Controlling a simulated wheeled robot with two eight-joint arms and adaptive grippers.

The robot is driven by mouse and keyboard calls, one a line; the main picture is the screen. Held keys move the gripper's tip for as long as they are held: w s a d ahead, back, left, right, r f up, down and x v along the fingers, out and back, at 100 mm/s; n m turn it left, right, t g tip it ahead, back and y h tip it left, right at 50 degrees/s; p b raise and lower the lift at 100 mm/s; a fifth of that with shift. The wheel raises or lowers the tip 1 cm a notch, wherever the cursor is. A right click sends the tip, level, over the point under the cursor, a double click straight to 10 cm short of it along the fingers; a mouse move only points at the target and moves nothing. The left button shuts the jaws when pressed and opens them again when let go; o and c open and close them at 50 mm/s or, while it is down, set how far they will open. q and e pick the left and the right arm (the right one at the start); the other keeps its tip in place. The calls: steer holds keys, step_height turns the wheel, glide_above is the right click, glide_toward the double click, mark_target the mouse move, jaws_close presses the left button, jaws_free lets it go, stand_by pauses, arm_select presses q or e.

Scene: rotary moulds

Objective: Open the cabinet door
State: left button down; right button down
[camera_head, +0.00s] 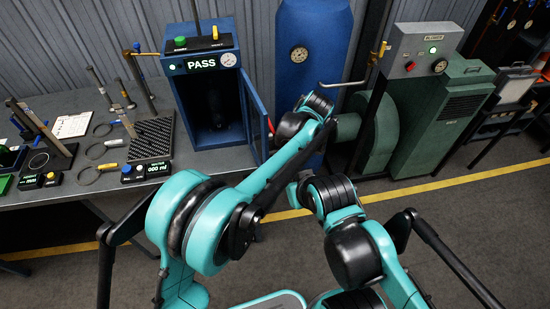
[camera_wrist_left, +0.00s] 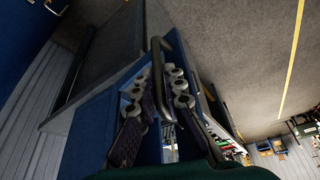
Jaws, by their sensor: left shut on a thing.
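The blue cabinet (camera_head: 170,85) stands on the bench, with a lit PASS display above its opening. Its blue door (camera_head: 252,118) is hinged on the right and stands swung out, so the dark interior shows. A dark rounded object (camera_head: 217,119) is inside. In the left wrist view, my left gripper (camera_wrist_left: 160,88) is shut on the dark curved door handle (camera_wrist_left: 158,50), which runs between its fingers. In the head view my own left arm hides this gripper and the handle. My right gripper is not in view.
A tall blue tank (camera_head: 312,30) with a gauge stands right of the cabinet. A green machine (camera_head: 430,125) with a grey control box (camera_head: 420,50) is further right. Tools and rings lie on the grey bench (camera_head: 90,195). The floor in front is clear.

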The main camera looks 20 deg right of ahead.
arm_select(q)
steer(key=shift+s, duration=0.1)
steer(key=c, duration=1.6)
jaws_free()
steer(key=v, duration=1.2)
